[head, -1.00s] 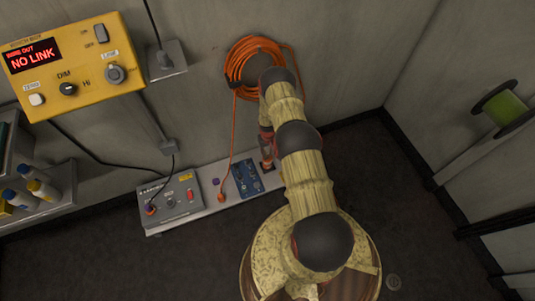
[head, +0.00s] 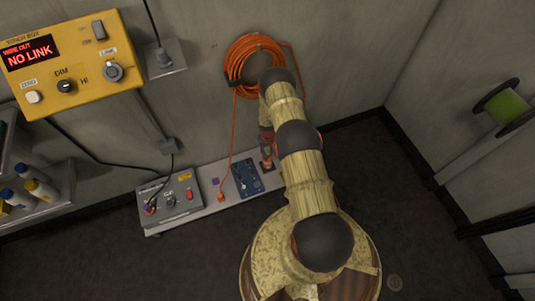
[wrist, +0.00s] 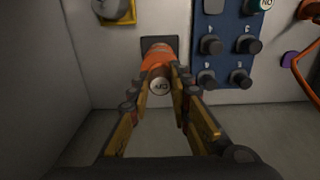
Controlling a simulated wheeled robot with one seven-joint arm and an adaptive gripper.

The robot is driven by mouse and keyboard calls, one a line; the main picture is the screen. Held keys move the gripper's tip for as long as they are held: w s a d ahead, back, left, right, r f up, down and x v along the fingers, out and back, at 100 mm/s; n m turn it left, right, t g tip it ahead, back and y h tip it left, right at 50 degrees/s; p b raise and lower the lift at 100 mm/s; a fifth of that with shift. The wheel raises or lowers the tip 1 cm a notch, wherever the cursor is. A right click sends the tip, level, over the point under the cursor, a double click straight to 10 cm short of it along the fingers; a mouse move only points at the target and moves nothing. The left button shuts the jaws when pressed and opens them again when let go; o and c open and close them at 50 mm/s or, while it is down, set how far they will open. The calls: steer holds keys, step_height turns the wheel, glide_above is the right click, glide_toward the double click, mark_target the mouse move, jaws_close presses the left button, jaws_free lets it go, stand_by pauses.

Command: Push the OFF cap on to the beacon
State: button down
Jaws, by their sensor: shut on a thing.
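In the wrist view, a small cap with a round white lettered face (wrist: 160,87) sits between my fingertips; the lettering looks like OFF but is small. My gripper (wrist: 169,78) is shut on it. Just beyond it is the orange beacon (wrist: 157,54) on a dark square base (wrist: 153,42). The cap overlaps the beacon in this view, and I cannot tell whether they touch. In the head view my gripper (head: 267,160) is low at the right end of the grey shelf (head: 210,201), and my arm hides much of the beacon area.
A blue board (head: 246,178) with dark knobs stands beside the base. Left of it are an orange cable plug (head: 221,196) and a grey control box (head: 171,201). The yellow box (head: 71,63) reads NO LINK. Orange cable (head: 255,66) hangs coiled on the wall.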

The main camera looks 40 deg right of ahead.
steer(key=shift+f, duration=0.1)
stand_by(0.7)
steer(key=c, duration=1.6)
jaws_free()
steer(key=shift+o, duration=0.2)
step_height(320, 180, up, 12)
